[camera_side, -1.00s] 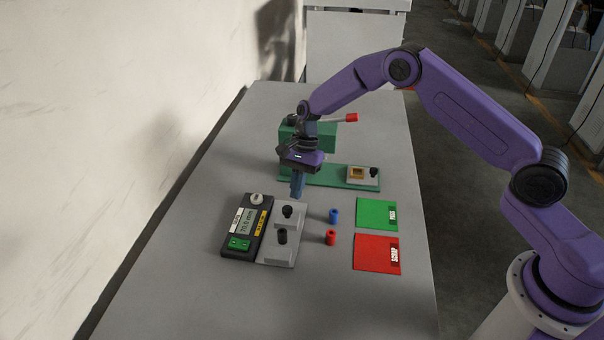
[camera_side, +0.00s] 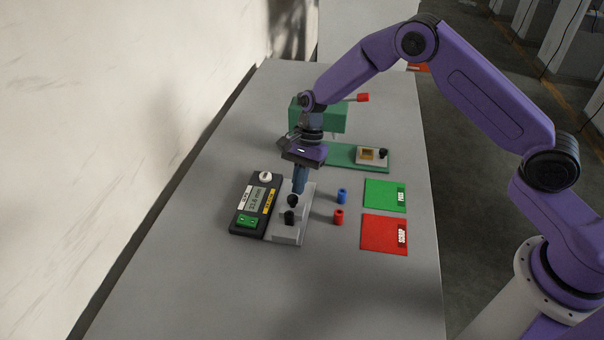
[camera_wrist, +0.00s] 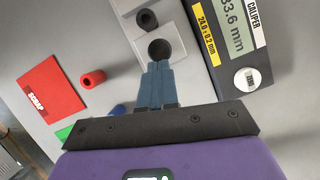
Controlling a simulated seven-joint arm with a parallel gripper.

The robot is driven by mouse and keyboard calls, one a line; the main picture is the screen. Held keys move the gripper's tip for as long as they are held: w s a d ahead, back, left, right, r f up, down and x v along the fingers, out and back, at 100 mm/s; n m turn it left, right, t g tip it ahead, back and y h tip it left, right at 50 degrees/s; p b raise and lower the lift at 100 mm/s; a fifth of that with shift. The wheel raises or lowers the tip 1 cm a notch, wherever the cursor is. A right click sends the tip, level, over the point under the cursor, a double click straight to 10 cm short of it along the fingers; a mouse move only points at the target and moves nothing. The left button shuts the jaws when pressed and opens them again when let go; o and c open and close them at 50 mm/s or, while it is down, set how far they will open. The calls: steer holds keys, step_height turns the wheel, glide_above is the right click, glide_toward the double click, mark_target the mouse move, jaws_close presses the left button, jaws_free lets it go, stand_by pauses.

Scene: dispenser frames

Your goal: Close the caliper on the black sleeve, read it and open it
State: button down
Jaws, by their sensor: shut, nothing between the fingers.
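The caliper (camera_side: 240,225) is a dark box with a display, a white round button (camera_wrist: 247,79) and a green button (camera_side: 247,220). Its display (camera_wrist: 236,36) reads about 33.6 mm in the wrist view. Beside it is a grey bed (camera_side: 285,239) with a black knob (camera_wrist: 160,48) on its sliding jaw. The black sleeve (camera_wrist: 147,19), with a hole in its top, stands on the bed in front of the knob. I cannot tell whether the jaw touches the sleeve. My gripper (camera_wrist: 158,68) is shut and empty, fingertips pointing down right behind the knob, apparently against it.
A blue sleeve (camera_side: 342,195) and a red sleeve (camera_side: 339,216) stand right of the bed. Beyond them are a green PASS pad (camera_side: 383,193) and a red SCRAP pad (camera_side: 378,232). A green press with a red-tipped lever (camera_side: 320,118) stands behind. The front table is clear.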

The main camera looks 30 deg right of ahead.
mark_target(292, 199)
steer(key=shift+s+a, duration=0.15)
steer(key=shift+s, duration=0.05)
steer(key=shift+f, duration=0.1)
